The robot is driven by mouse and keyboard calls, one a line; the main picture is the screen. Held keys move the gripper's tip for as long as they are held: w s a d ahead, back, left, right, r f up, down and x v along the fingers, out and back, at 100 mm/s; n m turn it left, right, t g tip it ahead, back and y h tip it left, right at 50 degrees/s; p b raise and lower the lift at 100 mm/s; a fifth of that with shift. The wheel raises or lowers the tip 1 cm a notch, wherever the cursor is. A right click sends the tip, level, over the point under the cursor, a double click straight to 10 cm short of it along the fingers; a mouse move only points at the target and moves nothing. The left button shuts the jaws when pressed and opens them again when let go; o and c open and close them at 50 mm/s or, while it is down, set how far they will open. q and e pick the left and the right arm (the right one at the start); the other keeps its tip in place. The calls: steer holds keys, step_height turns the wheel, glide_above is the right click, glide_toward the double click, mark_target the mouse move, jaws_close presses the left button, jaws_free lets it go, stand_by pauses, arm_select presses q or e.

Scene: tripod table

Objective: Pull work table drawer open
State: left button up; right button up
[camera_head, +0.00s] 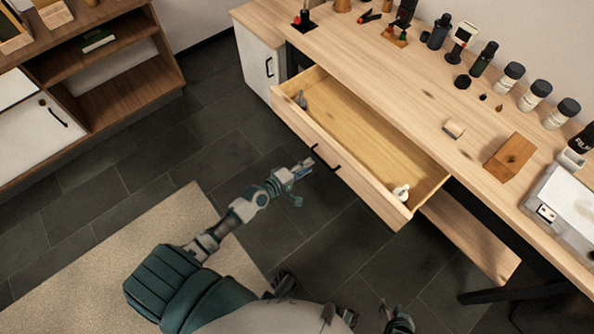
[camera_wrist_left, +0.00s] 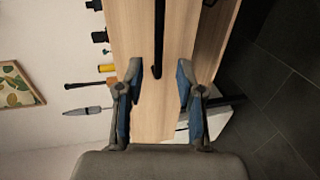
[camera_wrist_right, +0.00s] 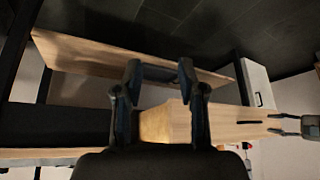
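The wooden work table (camera_head: 440,95) has its drawer (camera_head: 360,122) standing well open, with its inside in view. A black bar handle (camera_head: 326,158) is on the drawer's front panel. My left gripper (camera_head: 303,172) is just in front of the panel, close to the handle. In the left wrist view its fingers (camera_wrist_left: 158,92) are spread, with the handle (camera_wrist_left: 158,45) beyond them and no object visibly gripped. My right gripper (camera_head: 399,319) is low at the bottom edge of the head view. In the right wrist view its fingers (camera_wrist_right: 160,88) are apart and empty, near the drawer's end.
A small white item (camera_head: 401,193) and a dark item (camera_head: 301,99) lie in the drawer. Several bottles (camera_head: 510,76) and tools stand on the tabletop. A lower wooden shelf (camera_head: 470,240) is under the table. Dark floor (camera_head: 240,140) in front is clear, beside a beige rug (camera_head: 100,265).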

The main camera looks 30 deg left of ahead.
arm_select(q)
steer(key=v, duration=0.4)
steer(key=shift+s+a, duration=0.2)
steer(key=shift+a, duration=0.1)
steer(key=shift+a+f, duration=0.1)
arm_select(e)
steer(key=shift+a, duration=0.15)
arm_select(q)
steer(key=s+d+f+m+g+y+p, duration=0.2)
steer(key=s+f+m+g+p, duration=0.2)
steer(key=s+f, duration=0.8)
steer(key=s+d+f+m+g+y+p, duration=0.3)
steer(key=s+f+m+g, duration=0.6)
steer(key=s, duration=1)
step_height(320, 180, down, 3)
steer(key=m+p, duration=0.2)
steer(key=m, duration=0.1)
steer(key=shift+s+f, duration=0.15)
steer(key=shift+s, duration=0.2)
arm_select(e)
steer(key=s+d+f+g, duration=0.1)
steer(key=s+f, duration=0.3)
steer(key=f, duration=0.6)
steer(key=s+d+f+g+h, duration=0.1)
steer(key=s+f+g, duration=0.2)
steer(key=f, duration=0.7)
steer(key=shift+s+f, duration=0.25)
steer(key=shift+s, duration=0.95)
